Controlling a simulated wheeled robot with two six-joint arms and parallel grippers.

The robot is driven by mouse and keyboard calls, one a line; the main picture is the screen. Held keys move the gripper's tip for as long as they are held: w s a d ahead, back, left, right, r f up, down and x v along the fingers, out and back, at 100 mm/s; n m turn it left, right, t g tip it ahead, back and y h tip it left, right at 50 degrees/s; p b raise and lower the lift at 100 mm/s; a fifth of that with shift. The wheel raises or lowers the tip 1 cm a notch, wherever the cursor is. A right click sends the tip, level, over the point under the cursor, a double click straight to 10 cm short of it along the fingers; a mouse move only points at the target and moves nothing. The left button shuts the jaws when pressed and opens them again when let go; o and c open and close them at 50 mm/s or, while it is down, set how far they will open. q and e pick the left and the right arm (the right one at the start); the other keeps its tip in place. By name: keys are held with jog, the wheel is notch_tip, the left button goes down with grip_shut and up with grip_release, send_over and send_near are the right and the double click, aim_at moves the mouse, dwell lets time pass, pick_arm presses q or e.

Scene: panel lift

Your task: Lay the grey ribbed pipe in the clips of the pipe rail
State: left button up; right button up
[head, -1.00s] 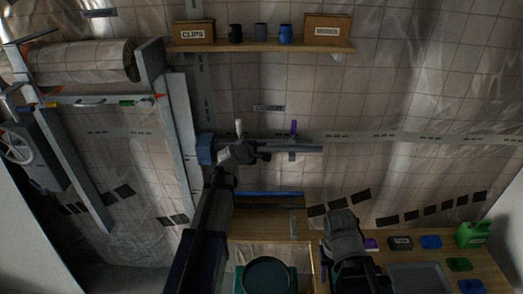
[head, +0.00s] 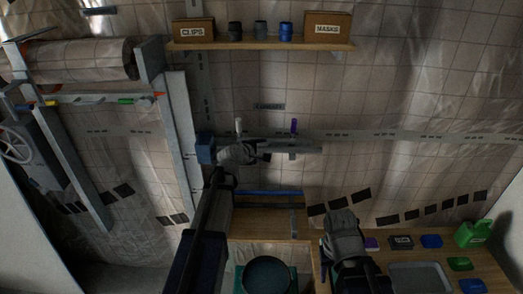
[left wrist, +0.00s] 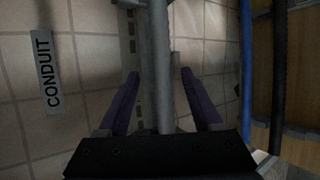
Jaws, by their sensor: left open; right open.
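The grey pipe (head: 305,149) lies level along the wall in the head view, running right from a blue block (head: 206,149). A white upright tab (head: 239,126) and a purple one (head: 293,126) stand just above it, apparently at the rail's clips. The clips and how the pipe sits in them are too dark to tell. My left gripper (head: 250,153) is at the pipe's left part. In the left wrist view, its purple fingers (left wrist: 160,75) are open, one on each side of the grey pipe (left wrist: 158,40). My right gripper (head: 343,222) is lower right, away from the pipe.
A CONDUIT label (left wrist: 44,72) is on the wall. A blue pipe (head: 270,193) lies below, over a wooden bench. A shelf (head: 260,45) with boxes and cups is above. A grey tray (head: 420,278) and a green jug (head: 474,234) stand lower right.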

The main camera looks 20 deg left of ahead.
pick_arm(q)
jog(key=shift+s, duration=0.1)
jog(key=p+v, duration=0.3)
jog(key=v, duration=0.4)
jog(key=shift+s+r, duration=0.2)
jog(key=shift+s, duration=0.05)
jog(key=s+d+f+m+g+h+b, duration=0.1)
jog(key=s+d+f+m+g+b, duration=0.3)
jog(key=s+d+f+m, duration=0.35)
jog(key=s+d+f+m+g+b, duration=0.3)
jog(key=s+d+f+m, duration=0.15)
jog(key=d+f, duration=0.5)
jog(key=s+d+f+m+g+y+b, duration=0.1)
jog(key=s+f+m+g+y+b, duration=0.1)
jog(key=s, duration=0.6)
jog(key=s+d+f+m+g+y+b, duration=0.2)
jog(key=s+f+m+g+b, duration=0.1)
jog(key=s+f+m, duration=0.3)
jog(key=shift+s+d+m+g+y+b, duration=0.4)
jog(key=shift+s+m, duration=0.5)
jog(key=shift+m, duration=0.3)
